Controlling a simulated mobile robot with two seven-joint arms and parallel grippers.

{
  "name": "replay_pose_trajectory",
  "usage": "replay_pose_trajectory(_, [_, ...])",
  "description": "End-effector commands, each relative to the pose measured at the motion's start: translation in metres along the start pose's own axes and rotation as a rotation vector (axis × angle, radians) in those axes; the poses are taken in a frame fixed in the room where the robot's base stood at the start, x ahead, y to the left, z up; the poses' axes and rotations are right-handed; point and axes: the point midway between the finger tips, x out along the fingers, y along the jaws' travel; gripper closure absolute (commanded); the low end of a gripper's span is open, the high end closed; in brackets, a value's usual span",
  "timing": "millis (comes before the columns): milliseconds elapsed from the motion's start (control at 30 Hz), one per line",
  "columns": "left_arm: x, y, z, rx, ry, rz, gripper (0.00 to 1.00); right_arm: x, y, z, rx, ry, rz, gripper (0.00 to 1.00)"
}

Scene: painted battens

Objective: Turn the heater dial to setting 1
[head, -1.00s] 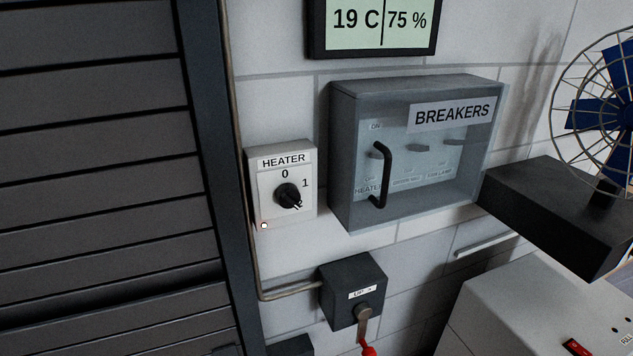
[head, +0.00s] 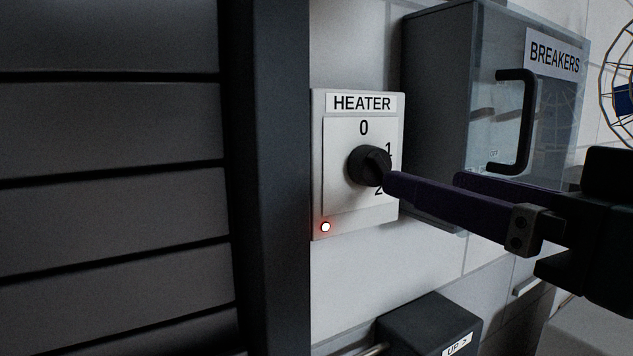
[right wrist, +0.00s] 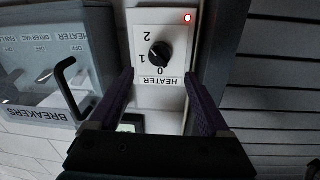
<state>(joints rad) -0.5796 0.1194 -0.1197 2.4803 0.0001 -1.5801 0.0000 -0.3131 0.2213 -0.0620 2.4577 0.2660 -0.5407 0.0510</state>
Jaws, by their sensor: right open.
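The heater dial (head: 368,166) is a round black knob on a white panel (head: 343,205) marked 0, 1 and 2. It also shows in the right wrist view (right wrist: 159,55), upside down. Its pointer appears to point toward 2, though the near finger partly covers that side in the head view. My right gripper (head: 423,182) is open and comes in from the right. In the right wrist view its purple fingers (right wrist: 158,76) are spread to either side of the panel, with the dial ahead between them and apart from both. My left gripper is not in view.
A red lamp (head: 325,227) glows on the panel's lower left corner. The breaker box (head: 440,110) with its black handle (head: 515,120) stands out from the wall close right. A dark shutter frame (head: 272,180) is close left. A dark box (head: 430,325) sits below.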

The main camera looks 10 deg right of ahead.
Motion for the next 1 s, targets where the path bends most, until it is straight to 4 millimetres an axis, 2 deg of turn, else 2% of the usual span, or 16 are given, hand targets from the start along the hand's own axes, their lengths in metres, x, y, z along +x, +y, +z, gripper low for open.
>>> replay_pose_trajectory(33, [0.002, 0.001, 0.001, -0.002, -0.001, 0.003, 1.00, 0.008, 0.000, -0.001, 0.000, 0.005, -0.001, 0.19])
replay_pose_trajectory(200, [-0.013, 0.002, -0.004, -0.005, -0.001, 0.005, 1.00, 0.043, 0.000, -0.004, 0.001, -0.001, 0.001, 0.19])
replay_pose_trajectory(400, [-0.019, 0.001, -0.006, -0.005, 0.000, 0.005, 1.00, 0.070, 0.000, -0.002, 0.000, -0.002, 0.000, 0.19])
replay_pose_trajectory(567, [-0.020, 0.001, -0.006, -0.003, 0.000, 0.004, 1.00, 0.079, -0.001, 0.000, -0.001, -0.002, -0.001, 0.19])
replay_pose_trajectory(833, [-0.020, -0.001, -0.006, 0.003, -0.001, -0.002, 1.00, 0.080, 0.000, 0.001, -0.001, -0.003, 0.000, 0.19])
replay_pose_trajectory(1000, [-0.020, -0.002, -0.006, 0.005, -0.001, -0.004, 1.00, 0.080, 0.000, 0.001, -0.001, -0.003, 0.000, 0.37])
